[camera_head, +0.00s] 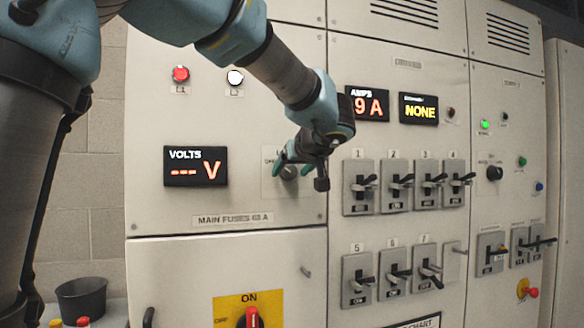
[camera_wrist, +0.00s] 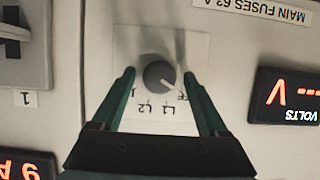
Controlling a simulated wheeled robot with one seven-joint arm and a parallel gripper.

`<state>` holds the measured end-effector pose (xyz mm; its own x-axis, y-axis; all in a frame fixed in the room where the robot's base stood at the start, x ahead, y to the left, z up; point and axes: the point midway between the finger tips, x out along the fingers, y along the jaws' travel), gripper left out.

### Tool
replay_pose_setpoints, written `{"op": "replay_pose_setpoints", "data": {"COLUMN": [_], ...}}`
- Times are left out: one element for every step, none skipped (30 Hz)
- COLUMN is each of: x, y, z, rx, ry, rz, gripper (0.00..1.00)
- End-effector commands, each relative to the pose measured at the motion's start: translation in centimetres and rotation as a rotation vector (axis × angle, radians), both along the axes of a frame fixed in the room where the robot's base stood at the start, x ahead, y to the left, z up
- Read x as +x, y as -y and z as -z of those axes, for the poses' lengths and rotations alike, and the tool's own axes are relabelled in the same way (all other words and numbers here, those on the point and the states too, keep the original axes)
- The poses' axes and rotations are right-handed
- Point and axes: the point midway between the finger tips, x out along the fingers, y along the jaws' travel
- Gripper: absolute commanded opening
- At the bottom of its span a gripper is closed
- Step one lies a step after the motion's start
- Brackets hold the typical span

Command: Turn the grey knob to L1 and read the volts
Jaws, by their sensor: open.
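The grey knob (camera_wrist: 158,75) sits on a pale plate. Its white pointer line aims at the partly hidden OFF mark, lower right in the wrist view. The marks L1 (camera_wrist: 167,112) and L2 (camera_wrist: 147,107) show beside it; another mark is mostly hidden by a finger. My gripper (camera_wrist: 159,77) is open, its green fingers on either side of the knob with gaps visible. In the head view, the knob (camera_head: 288,172) is partly covered by my gripper (camera_head: 291,165). The VOLTS display (camera_head: 196,166) shows three dashes and V; it also shows upside down in the wrist view (camera_wrist: 288,95).
A red L1 lamp (camera_head: 180,74) and a white L2 lamp (camera_head: 235,77) are above the display. The AMPS display (camera_head: 367,104) reads 9 A, beside one reading NONE (camera_head: 418,109). Breaker switches (camera_head: 361,187) stand right of the knob. A red-handled main switch (camera_head: 251,318) is below.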

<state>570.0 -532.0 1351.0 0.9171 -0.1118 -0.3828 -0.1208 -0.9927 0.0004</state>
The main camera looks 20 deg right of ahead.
Motion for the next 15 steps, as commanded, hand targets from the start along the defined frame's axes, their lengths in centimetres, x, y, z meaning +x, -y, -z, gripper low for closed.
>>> {"op": "replay_pose_setpoints", "data": {"x": [0.01,0.01,0.0,0.0,-0.01,-0.01,-0.02,-0.02,-0.02,-0.03,-0.03,-0.02,-0.03,-0.03,-0.03], "y": [-0.01,-0.01,-0.01,-0.01,-0.01,-0.01,0.0,-0.01,0.0,0.0,0.0,0.0,0.0,0.0,0.0], "z": [0.03,0.03,0.02,0.03,0.02,0.02,0.01,0.01,0.01,0.01,0.01,0.0,0.0,0.0,0.0], "rx": [0.0,0.0,0.0,0.0,0.0,0.0,0.0,0.0,0.0,0.0,0.0,0.0,0.0,0.001,0.001], "ry": [0.0,0.0,0.0,0.0,0.0,0.0,0.0,0.0,0.0,0.0,0.0,0.0,0.0,0.0,0.0], "rz": [0.0,0.0,0.0,0.0,0.0,0.0,0.0,0.0,0.0,0.0,0.0,0.0,0.0,0.0,0.0], "gripper": [0.77,0.77,0.77,0.77,0.77,0.74,0.7,0.67,0.62,0.59,0.56,0.51,0.48,0.44,0.4]}}
